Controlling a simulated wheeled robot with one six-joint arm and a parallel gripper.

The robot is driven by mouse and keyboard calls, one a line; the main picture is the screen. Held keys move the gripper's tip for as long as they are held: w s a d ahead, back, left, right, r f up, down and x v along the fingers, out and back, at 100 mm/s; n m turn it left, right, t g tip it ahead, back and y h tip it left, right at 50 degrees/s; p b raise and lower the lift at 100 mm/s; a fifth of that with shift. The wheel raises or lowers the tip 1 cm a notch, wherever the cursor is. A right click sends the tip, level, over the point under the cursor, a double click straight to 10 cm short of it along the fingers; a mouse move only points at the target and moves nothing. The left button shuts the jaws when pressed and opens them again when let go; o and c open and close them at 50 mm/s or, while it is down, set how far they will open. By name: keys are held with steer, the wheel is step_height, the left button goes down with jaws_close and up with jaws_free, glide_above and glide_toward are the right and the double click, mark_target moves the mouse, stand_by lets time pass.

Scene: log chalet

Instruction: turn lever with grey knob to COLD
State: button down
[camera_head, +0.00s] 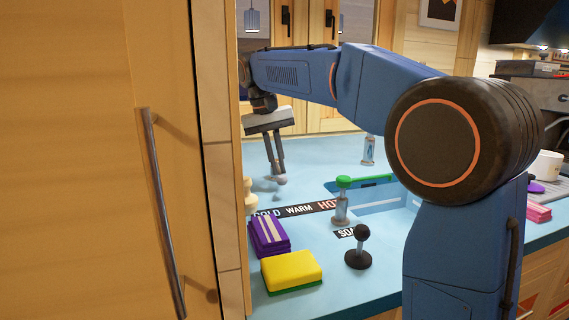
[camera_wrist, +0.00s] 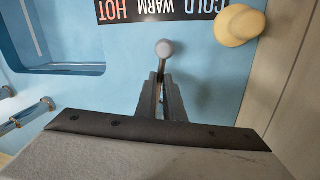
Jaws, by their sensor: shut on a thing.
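The lever's grey knob (camera_head: 281,180) stands on the blue counter behind the label strip (camera_head: 297,209) reading COLD, WARM, HOT. My gripper (camera_head: 277,168) reaches down to it from behind, its fingers close together. In the wrist view my gripper (camera_wrist: 163,82) is shut on the lever's stem, with the grey knob (camera_wrist: 165,49) just beyond the fingertips. There the label strip (camera_wrist: 163,18) appears upside down, and the knob is in line with WARM, between COLD on the right and HOT on the left. The lever's base is hidden.
A cream rounded object (camera_wrist: 240,25) stands beside COLD, near the wooden wall. The sink (camera_head: 385,203) is to the right.

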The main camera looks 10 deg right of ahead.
steer(key=a+m, duration=0.1)
steer(key=m, duration=0.1)
steer(key=w+a+m, duration=0.1)
steer(key=a+m, duration=0.1)
steer(key=shift+w+a+g, duration=0.1)
steer(key=shift+w+g, duration=0.05)
steer(key=shift+g, duration=0.25)
steer(key=shift+w+a+m, duration=0.45)
steer(key=shift+a+m, duration=0.15)
steer(key=shift+m, duration=0.5)
steer(key=c, duration=1.9)
jaws_free()
steer(key=shift+o, duration=0.2)
